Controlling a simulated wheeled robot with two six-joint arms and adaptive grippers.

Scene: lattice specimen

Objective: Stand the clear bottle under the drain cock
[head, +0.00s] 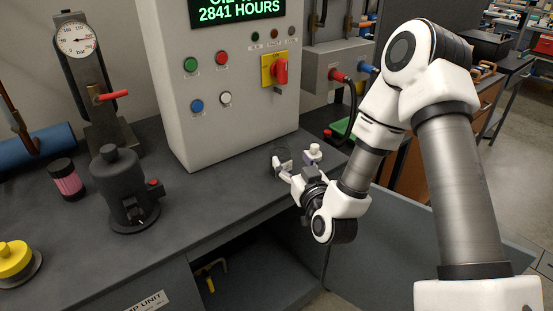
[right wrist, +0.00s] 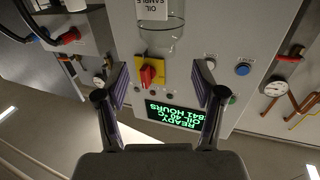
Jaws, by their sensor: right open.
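The clear bottle (head: 283,157) stands on the dark bench by the right front corner of the grey cabinet. It is see-through, and in the right wrist view its glass (right wrist: 160,42) shows a white "OIL SAMPLE" label. My right gripper (head: 297,159) is open at the bottle, its fingers spread. In the right wrist view the gripper (right wrist: 160,78) has the bottle ahead, between the finger lines; contact cannot be told. A red-levered valve (head: 105,95), which may be the drain cock, sits on the gauge column at the left. My left gripper is not in view.
The grey control cabinet (head: 185,135) stands between the bottle and the red-levered valve. A black canister (head: 122,187), a pink-banded jar (head: 67,182) and a yellow knob (head: 14,258) stand on the left bench. The bench front before the cabinet (head: 205,200) is clear.

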